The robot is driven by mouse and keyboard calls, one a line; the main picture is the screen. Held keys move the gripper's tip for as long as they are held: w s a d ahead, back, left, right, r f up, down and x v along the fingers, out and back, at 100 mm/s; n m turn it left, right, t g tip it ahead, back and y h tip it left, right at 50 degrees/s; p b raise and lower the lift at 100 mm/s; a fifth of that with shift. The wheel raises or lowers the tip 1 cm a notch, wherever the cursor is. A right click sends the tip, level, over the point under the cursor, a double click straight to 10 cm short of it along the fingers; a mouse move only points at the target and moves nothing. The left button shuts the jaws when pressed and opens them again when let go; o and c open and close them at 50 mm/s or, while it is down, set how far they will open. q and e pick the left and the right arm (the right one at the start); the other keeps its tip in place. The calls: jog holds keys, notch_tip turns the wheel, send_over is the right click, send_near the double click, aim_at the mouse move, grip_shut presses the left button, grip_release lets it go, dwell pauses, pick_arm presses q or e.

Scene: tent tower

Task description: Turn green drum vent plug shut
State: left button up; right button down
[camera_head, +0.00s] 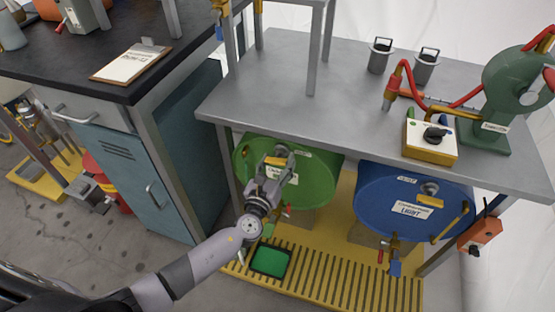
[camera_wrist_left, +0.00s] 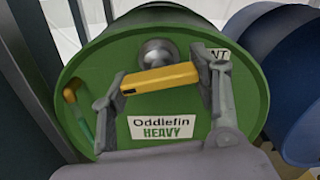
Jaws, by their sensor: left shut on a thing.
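The green drum (camera_head: 318,178) lies on its side under the grey bench, its round end facing me. My right gripper is not in view.
A blue drum (camera_head: 385,200) marked "LIGHT" lies to the right. Both drums are above a yellow slatted platform (camera_head: 330,280) with a green pad (camera_head: 270,261). The grey bench (camera_head: 300,110) overhangs the drums. A teal cabinet (camera_head: 120,165) stands left of my left arm.

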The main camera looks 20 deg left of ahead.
pick_arm(q)
jog(key=shift+f+m+p, duration=0.1)
jog(key=shift+m+p, duration=0.3)
jog(key=shift+m, duration=0.9)
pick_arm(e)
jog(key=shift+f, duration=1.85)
pick_arm(q)
jog(key=o, duration=1.2)
jog(key=shift+c, duration=0.2)
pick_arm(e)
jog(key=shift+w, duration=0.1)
pick_arm(q)
jog(key=s, duration=1.2)
jog(key=shift+a, duration=0.25)
jog(key=shift+a, duration=0.1)
